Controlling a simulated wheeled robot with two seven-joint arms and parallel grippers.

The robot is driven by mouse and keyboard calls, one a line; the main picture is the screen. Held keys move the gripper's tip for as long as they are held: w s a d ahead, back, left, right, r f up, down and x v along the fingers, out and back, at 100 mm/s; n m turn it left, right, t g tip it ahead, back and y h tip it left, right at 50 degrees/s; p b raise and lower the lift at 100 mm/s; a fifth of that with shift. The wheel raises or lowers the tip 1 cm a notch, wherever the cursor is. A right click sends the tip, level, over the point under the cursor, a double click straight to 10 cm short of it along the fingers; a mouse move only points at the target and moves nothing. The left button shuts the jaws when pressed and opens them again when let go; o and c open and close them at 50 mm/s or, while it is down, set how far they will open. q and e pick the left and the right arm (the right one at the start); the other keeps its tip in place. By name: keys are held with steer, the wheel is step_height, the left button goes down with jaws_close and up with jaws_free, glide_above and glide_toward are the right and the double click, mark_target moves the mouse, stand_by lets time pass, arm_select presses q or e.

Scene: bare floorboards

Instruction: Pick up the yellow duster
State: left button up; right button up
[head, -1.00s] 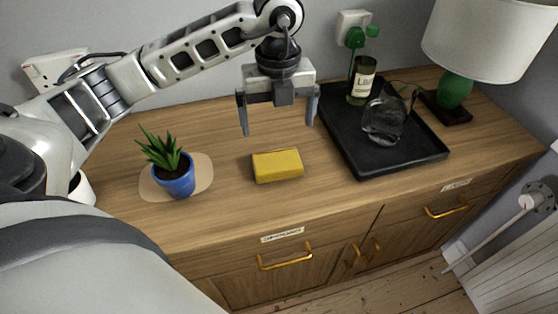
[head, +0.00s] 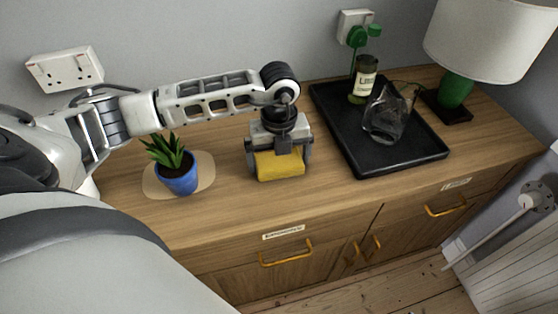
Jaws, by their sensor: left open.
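The yellow duster (head: 281,165) is a block-like yellow thing lying on the wooden sideboard top, between the potted plant and the black tray. My left gripper (head: 280,170) is down over it from above, open, with one finger at its left end and one at its right end. The gripper body hides the duster's upper back part. I cannot tell whether the fingers touch it. My right gripper is not in the head view.
A blue potted plant (head: 178,176) on a tan mat (head: 206,168) stands to the left. A black tray (head: 405,161) on the right holds a glass jug (head: 386,117) and a green bottle (head: 363,82). A lamp (head: 455,88) stands at the far right. The front strip of the top is clear.

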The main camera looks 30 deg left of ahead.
arm_select(q)
steer(key=c, duration=0.6)
steer(key=shift+r, duration=0.1)
steer(key=shift+r, duration=0.6)
steer(key=s+d+r, duration=0.2)
steer(key=d+r, duration=0.4)
steer(key=s+d+r+b, duration=0.1)
steer(key=s+d+r, duration=0.1)
steer(key=d+r, duration=0.3)
steer(key=shift+s+d+r, duration=0.35)
steer(key=shift+d, duration=0.75)
